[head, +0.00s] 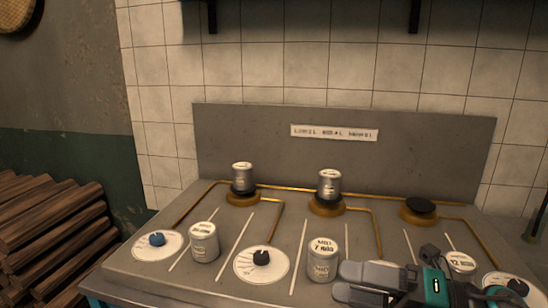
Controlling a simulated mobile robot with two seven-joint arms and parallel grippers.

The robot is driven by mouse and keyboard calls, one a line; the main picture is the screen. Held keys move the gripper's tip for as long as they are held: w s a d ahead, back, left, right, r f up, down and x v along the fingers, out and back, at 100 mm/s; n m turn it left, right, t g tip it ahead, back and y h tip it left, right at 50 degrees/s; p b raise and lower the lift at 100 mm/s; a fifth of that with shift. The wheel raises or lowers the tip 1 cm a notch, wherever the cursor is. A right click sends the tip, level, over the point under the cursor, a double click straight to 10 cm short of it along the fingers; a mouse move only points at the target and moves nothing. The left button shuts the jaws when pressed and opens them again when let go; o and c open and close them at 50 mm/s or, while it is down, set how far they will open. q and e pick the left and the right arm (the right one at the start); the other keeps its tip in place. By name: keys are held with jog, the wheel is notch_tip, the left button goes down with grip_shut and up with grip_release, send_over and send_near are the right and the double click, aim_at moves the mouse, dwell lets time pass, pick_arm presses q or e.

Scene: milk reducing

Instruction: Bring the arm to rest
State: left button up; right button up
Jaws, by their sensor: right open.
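My right gripper (347,281) is low at the right front of the stove, its fingers pointing left. It is open, with nothing seen between the fingers. It is close to the labelled can (322,262) at the front middle; I cannot tell whether they touch. My left gripper is out of view. Two small metal cans stand upright on burners: one on the left burner (243,177) and one on the middle burner (329,184).
The grey stove (150,268) has a bare right burner (420,207). Another can (204,242) stands at the front left, and one (461,262) is partly hidden behind my right arm. Dials have a blue knob (157,239) and black knobs (261,257). Logs (45,230) lie left.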

jog(key=w+d+f+m+t+h+p, duration=0.15)
jog(key=f+m+t+h, duration=0.35)
jog(key=m, duration=0.6)
jog(key=w+d+f+m+t+h, duration=0.1)
jog(key=d+f+m+t+h, duration=0.25)
jog(key=m+t, duration=0.5)
jog(key=s+f+m+g+h+p, duration=0.1)
jog(key=s+f+m+g+h, duration=0.2)
jog(key=s+f+m, duration=0.3)
jog(key=s+f+m+g+h, duration=0.4)
jog(key=f+m, duration=0.5)
jog(key=f, duration=0.4)
jog(key=shift+s+d+g+p, duration=0.35)
jog(key=shift+s+g, duration=0.2)
jog(key=shift+s, duration=0.4)
jog(key=shift+f, duration=0.1)
